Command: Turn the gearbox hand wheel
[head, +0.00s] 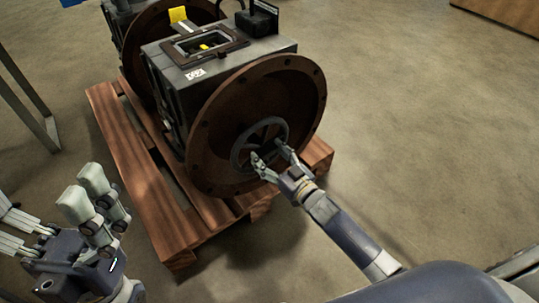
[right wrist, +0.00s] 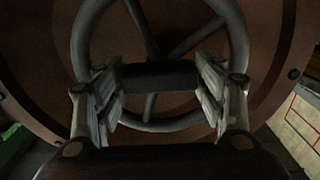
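The gearbox hand wheel (head: 259,146) is a dark spoked ring in front of the round brown flange (head: 222,122) of the gearbox (head: 176,96). In the right wrist view, the hand wheel (right wrist: 237,38) fills the upper middle. My right gripper (head: 272,160) is at the wheel's lower side. In the right wrist view, its fingers (right wrist: 160,95) stand apart, with the lower rim and a dark horizontal bar showing between them. I cannot tell whether they touch the wheel. My left gripper (head: 62,215) is open and empty at the lower left, away from the gearbox.
The gearbox stands on a wooden pallet (head: 172,232). A second similar unit (head: 150,28) is behind it. A metal frame leg (head: 48,128) stands at the left, and a wooden box (head: 510,12) at the top right. The floor on the right is clear.

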